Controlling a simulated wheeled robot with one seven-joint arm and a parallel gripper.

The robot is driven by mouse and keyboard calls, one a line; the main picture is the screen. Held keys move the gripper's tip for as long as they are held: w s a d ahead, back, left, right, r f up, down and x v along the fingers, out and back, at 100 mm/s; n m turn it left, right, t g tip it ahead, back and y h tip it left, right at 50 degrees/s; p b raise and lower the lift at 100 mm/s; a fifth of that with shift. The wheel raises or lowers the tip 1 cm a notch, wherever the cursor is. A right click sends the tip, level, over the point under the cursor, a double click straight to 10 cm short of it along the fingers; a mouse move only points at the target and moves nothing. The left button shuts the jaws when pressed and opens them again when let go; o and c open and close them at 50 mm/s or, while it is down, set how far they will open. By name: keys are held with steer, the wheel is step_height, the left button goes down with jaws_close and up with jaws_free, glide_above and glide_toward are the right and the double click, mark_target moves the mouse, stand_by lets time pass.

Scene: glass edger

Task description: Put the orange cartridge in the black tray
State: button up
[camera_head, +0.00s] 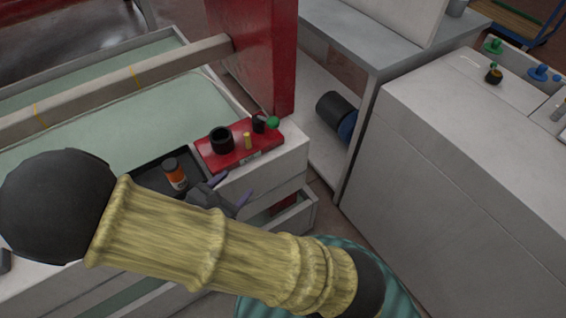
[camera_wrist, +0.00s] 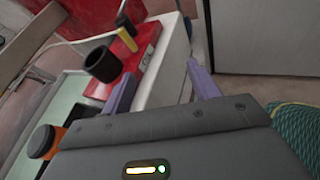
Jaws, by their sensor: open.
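The orange cartridge (camera_head: 178,181) has a black cap and a pale label. It stands in the black tray (camera_head: 150,180), close to the tray's right part, and looks roughly upright. In the wrist view the cartridge (camera_wrist: 57,136) shows at the lower left, partly cut off by my gripper's body. My gripper (camera_head: 231,188) is open with purple fingers, just right of the cartridge and apart from it. In the wrist view nothing is between the fingers of my gripper (camera_wrist: 160,84). My forearm hides part of the tray's front.
A red block (camera_head: 217,160) behind my gripper carries a black cup (camera_head: 221,140), a yellow peg (camera_head: 248,141) and a green-topped knob (camera_head: 272,122). A red post (camera_head: 270,60) rises behind it. A white cabinet (camera_head: 450,170) stands right, across a floor gap. An open drawer (camera_head: 295,220) lies below.

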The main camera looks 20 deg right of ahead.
steer(key=s+d+m+g+y, duration=0.55)
steer(key=d+m+g, duration=0.4)
steer(key=m, duration=0.35)
steer(key=w+d+r+m+t+y, duration=0.2)
steer(key=r+m+y, duration=0.3)
steer(key=m, duration=0.5)
steer(key=shift+w+d+r+m+t, duration=0.4)
steer(key=shift+w+d+r, duration=0.2)
steer(key=shift+r, duration=0.35)
